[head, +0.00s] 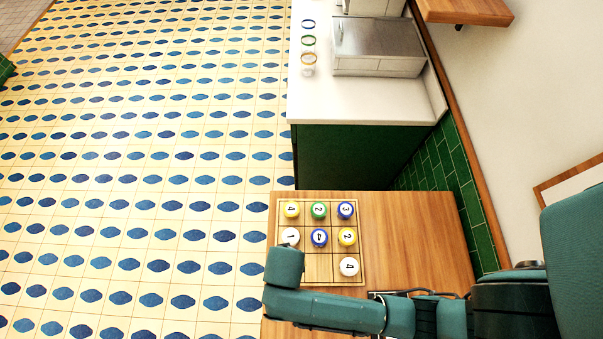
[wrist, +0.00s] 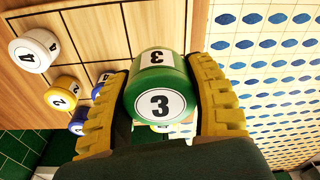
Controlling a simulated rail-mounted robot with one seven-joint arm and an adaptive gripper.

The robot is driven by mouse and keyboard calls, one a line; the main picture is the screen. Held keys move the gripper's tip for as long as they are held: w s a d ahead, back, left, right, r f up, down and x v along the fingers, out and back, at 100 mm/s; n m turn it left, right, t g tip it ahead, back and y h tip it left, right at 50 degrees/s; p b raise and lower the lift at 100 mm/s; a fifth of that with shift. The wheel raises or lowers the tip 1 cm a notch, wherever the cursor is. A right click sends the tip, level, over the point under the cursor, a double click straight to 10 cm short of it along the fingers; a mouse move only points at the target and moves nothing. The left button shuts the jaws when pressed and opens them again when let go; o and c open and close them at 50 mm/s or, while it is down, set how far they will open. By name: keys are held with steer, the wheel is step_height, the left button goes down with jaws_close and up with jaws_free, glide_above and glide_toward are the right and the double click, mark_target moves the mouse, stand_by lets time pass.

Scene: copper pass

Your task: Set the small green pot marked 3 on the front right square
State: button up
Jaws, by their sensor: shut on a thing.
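In the wrist view my gripper (wrist: 160,75) is shut on the small green pot marked 3 (wrist: 172,82), with a yellow ribbed finger on each side of it. The pot's white label faces the camera. The wooden board (head: 318,279) is marked in squares and lies on the table in the head view. Its bottom middle square there is bare; the bottom left one is largely covered by my arm's end. My gripper's fingers and the held pot are hidden under my arm in the head view. I cannot tell whether the pot touches the board.
Other pots stand on the board: white 4 (head: 348,266), yellow 2 (head: 347,236), blue 4 (head: 319,237), white 1 (head: 289,236), and a top row with yellow (head: 291,209), green 2 (head: 319,210) and blue 3 (head: 346,210). The wooden table (head: 420,240) is clear to the right.

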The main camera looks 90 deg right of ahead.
step_height(320, 180, down, 10)
steer(key=shift+s+d+r+b, duration=0.1)
steer(key=shift+b, duration=0.2)
steer(key=o, duration=1.2)
steer(key=shift+f, duration=0.2)
steer(key=shift+r, duration=0.1)
steer(key=r, duration=0.4)
steer(key=a+r, duration=0.1)
steer(key=r, duration=0.3)
steer(key=r+p, duration=0.1)
steer(key=r, duration=0.3)
steer(key=shift+s+a, duration=0.1)
steer(key=shift+a, duration=0.1)
